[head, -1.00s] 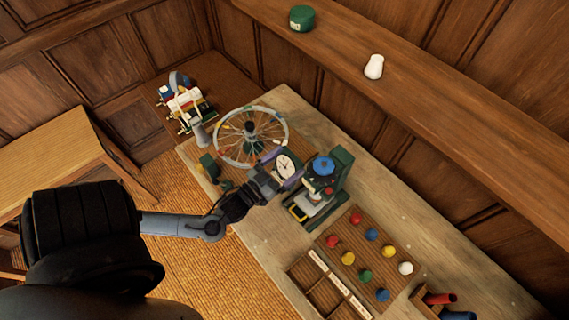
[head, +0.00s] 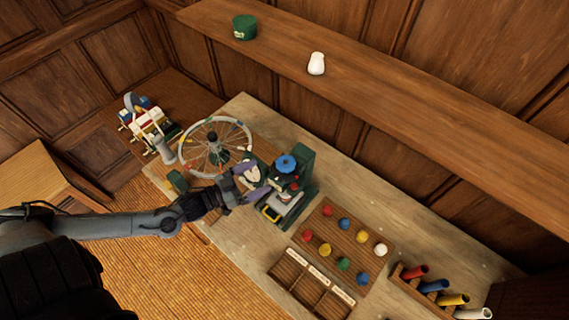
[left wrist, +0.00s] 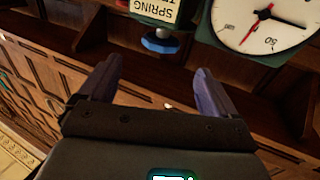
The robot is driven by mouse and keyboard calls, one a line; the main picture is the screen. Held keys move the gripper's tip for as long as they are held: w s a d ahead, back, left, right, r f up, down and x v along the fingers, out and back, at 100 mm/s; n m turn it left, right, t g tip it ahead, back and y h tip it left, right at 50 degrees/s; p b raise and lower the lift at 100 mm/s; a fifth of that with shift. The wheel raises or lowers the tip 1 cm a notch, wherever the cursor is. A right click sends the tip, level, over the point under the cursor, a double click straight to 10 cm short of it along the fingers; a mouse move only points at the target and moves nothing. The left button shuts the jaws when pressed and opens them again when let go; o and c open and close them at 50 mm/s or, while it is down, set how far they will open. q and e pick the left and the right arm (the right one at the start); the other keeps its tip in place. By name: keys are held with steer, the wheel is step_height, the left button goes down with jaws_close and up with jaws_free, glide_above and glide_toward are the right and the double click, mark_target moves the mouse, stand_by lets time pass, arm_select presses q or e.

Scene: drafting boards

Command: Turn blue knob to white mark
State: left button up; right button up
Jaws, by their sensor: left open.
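The blue knob (head: 287,163) sits on top of a green spring tester (head: 306,160) on the bench. In the left wrist view the blue knob (left wrist: 162,45) shows beyond my fingers, under a "SPRING" label, with a white dial (left wrist: 262,22) and red pointer to its right. My left gripper (head: 253,184) is open and empty, with its purple fingers just left of the tester in the head view. The knob lies apart from the fingers, roughly between and beyond them in the left wrist view. I cannot make out a white mark. My right gripper is not in view.
A spoked wheel (head: 216,125) stands left of the tester. A board (head: 330,230) with several coloured balls, a sectioned tray (head: 295,287) and coloured tubes (head: 437,286) lie to the right. A shelf (head: 400,100) runs behind. Bare bench shows at the right.

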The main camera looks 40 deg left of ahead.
mark_target(286, 163)
arm_select(q)
steer(key=p+x, duration=0.1)
steer(key=x, duration=0.8)
steer(key=shift+r, duration=0.1)
steer(key=shift+w+d, duration=0.25)
steer(key=shift+w, duration=0.45)
steer(key=c, duration=1)
steer(key=shift+o, duration=0.2)
steer(key=shift+p, duration=0.3)
